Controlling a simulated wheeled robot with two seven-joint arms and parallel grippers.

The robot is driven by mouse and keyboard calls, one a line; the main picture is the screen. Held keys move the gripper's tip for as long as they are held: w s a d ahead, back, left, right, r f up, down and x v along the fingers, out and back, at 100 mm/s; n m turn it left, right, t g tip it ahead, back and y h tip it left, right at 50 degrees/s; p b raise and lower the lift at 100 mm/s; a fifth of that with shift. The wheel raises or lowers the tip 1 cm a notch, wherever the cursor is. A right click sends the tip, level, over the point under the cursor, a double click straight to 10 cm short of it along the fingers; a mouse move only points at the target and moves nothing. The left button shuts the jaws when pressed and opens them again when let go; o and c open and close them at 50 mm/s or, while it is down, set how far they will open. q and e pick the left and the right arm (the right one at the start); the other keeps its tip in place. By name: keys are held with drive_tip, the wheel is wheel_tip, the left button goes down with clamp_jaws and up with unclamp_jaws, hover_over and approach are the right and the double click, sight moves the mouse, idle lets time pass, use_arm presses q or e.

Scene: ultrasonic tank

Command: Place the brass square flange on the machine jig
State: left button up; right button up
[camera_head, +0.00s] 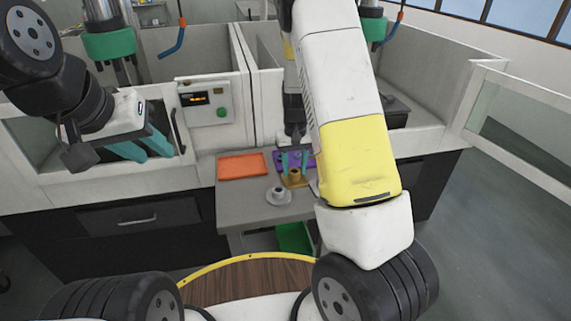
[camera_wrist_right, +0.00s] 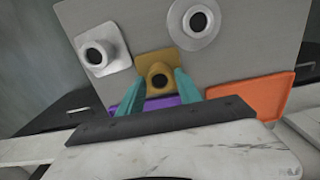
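The brass square flange (camera_head: 294,179) stands on the grey table, with its bored neck up; the right wrist view shows it too (camera_wrist_right: 157,67). My right gripper (camera_head: 295,162) points down at it, its teal fingers apart on either side of the flange in the right wrist view (camera_wrist_right: 160,84). I see no clear grip on it. My left gripper (camera_head: 142,147) is open and empty, off to the left in front of a machine. The machine jig cannot be made out for certain. A purple piece (camera_head: 279,156) lies just behind the flange, partly hidden by the gripper.
An orange tray (camera_head: 242,165) lies on the table (camera_head: 245,205) left of the flange. A round grey flange (camera_head: 278,197) and a pale square flange (camera_wrist_right: 97,51) stand nearby. A green bin (camera_head: 294,238) is below. Machine walls and a control box (camera_head: 205,102) stand behind.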

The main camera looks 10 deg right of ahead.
clamp_jaws()
idle(1.1)
